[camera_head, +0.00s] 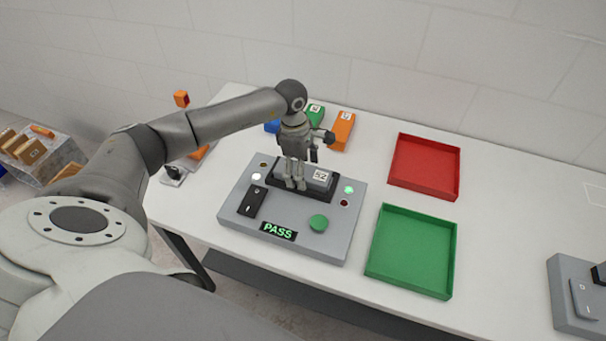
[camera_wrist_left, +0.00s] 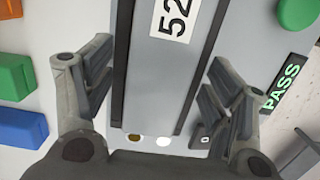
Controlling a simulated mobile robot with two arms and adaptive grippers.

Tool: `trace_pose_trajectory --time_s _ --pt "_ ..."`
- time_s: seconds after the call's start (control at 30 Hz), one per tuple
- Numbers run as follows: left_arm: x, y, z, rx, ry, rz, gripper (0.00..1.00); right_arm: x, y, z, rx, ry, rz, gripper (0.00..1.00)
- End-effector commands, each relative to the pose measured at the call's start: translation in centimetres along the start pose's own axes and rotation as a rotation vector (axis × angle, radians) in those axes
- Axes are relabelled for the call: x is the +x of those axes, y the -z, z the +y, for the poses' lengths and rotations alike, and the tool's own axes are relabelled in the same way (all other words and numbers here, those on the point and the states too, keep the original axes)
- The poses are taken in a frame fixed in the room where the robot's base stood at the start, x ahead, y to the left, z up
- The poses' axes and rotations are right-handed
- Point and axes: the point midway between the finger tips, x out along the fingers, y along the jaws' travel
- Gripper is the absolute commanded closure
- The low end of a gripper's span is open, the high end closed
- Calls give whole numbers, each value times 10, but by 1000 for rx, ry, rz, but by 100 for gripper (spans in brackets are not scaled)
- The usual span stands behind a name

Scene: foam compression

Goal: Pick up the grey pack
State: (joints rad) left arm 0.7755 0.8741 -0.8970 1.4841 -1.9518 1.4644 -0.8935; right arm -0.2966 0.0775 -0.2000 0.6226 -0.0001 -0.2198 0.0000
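The grey pack (camera_head: 318,175) with a white number label lies in the dark cradle (camera_head: 299,190) on the grey test device (camera_head: 237,222). The device's display reads PASS (camera_head: 278,231) in green. My left gripper (camera_head: 296,185) is over the near left part of the pack, pointing down. In the left wrist view the grey pack (camera_wrist_left: 165,75) shows its "52" label and lies between the two spread fingers, with gaps on both sides. The left gripper (camera_wrist_left: 160,95) is open. My right gripper is not in view.
A red tray (camera_head: 425,165) and a green tray (camera_head: 411,250) stand empty right of the device. Blue, green and orange packs (camera_head: 342,130) lie behind the arm. A grey switch box (camera_head: 575,296) stands at the far right. A green button (camera_head: 318,222) sits on the device.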

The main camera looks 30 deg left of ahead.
Motion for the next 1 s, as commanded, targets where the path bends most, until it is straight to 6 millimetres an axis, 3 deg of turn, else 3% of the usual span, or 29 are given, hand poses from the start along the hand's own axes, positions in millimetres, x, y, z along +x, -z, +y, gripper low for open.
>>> trace_pose_trajectory --time_s 0.07,0.37,0.77,1.0 --pt "0 0 0 0 0 0 35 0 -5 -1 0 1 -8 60" --pt "-1 0 0 0 -1 0 73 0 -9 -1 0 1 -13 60" --pt "-7 -1 1 1 -5 -1 74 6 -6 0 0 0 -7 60" --pt "-38 -9 -4 4 -6 -3 74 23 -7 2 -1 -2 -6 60"
